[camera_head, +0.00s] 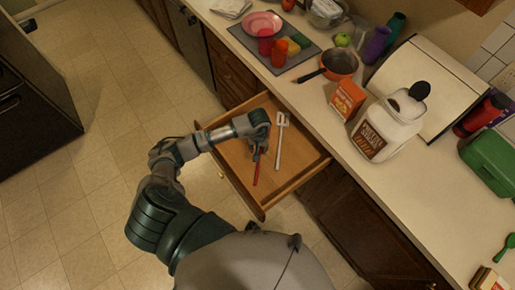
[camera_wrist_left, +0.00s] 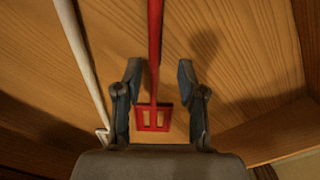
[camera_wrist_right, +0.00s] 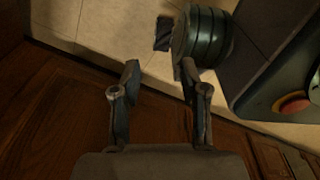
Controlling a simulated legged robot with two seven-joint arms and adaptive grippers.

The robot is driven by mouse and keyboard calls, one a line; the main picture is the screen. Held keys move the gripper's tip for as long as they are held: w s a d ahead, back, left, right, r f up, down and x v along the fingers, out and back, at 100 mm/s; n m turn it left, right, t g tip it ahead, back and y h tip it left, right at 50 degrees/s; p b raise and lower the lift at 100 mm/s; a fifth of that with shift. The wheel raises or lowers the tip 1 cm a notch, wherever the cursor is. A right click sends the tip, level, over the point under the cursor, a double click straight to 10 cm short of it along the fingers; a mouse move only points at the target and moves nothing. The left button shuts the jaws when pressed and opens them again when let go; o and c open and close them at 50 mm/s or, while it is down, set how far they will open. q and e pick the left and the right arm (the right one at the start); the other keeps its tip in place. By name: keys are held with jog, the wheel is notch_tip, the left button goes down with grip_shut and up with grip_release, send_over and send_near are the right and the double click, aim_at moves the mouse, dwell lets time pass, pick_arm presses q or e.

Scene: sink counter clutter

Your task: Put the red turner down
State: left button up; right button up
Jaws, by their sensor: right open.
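The red turner (camera_head: 256,176) lies in the open drawer (camera_head: 232,165). In the left wrist view the red turner (camera_wrist_left: 154,50) has its handle running up between my fingers, with its slotted head near the palm. My left gripper (camera_head: 258,152) is over the drawer, its fingers apart on either side of the turner with gaps showing. Whether the turner rests flat on the drawer floor is hard to tell. My right gripper (camera_wrist_right: 158,70) is open and empty in the right wrist view, in front of dark wooden cabinet fronts; it does not show in the head view.
A white slotted turner (camera_head: 279,146) lies in the drawer beside the red one. The counter holds an orange pan (camera_head: 340,63), an orange box (camera_head: 346,98), a large white jug (camera_head: 389,125) and a grey mat (camera_head: 272,58) with dishes. Bare drawer floor shows around the turners.

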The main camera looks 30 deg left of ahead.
aim_at(261, 152)
pick_arm(q)
jog(key=r, duration=0.5)
jog(key=d+r, duration=0.1)
jog(key=r, duration=0.1)
jog(key=shift+r, duration=0.25)
jog(key=shift+a+r, duration=0.15)
jog(key=shift+r, duration=1.95)
pick_arm(e)
jog(key=shift+w+d, duration=0.2)
